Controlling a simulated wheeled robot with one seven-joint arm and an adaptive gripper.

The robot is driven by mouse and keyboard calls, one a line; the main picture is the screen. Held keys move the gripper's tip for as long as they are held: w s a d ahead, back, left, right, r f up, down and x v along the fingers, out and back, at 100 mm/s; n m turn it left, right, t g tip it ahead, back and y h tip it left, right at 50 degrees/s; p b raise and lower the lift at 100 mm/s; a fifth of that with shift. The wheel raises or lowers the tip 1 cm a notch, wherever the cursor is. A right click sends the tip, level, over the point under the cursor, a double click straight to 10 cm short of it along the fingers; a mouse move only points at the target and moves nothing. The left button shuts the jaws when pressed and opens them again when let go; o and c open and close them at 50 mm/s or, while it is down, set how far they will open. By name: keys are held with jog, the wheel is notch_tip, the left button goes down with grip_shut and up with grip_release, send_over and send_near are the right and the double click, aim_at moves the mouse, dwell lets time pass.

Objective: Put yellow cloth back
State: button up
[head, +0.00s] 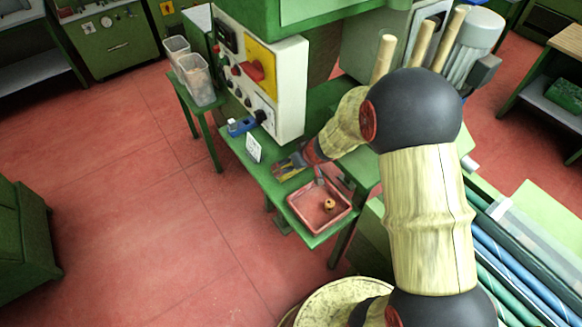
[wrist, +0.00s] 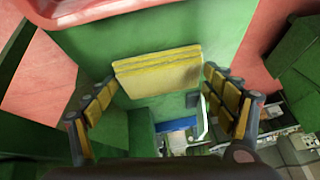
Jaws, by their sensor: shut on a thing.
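The yellow cloth (wrist: 158,73) is a folded, flat, block-like piece. In the wrist view it lies between the two fingers of my gripper (wrist: 158,88), its side edges against the fingertips. My gripper (head: 288,168) is shut on it. In the head view the gripper is over the green table (head: 262,178), beside the red tray, and the cloth is hard to make out among the fingers. I cannot tell whether the cloth touches the tabletop or is just above it.
The red tray (head: 293,205) holds a small tan piece (head: 329,204). A white card (head: 253,148) stands on the table near a blue tool (head: 241,126). The machine's control box (head: 290,85) rises behind. Clear bins (head: 197,80) stand at the back left.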

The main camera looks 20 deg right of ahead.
jog(key=o, duration=0.9)
jog(key=shift+o, duration=0.4)
jog(key=shift+r, duration=0.1)
jog(key=p+v, duration=0.3)
jog(key=v, duration=0.9)
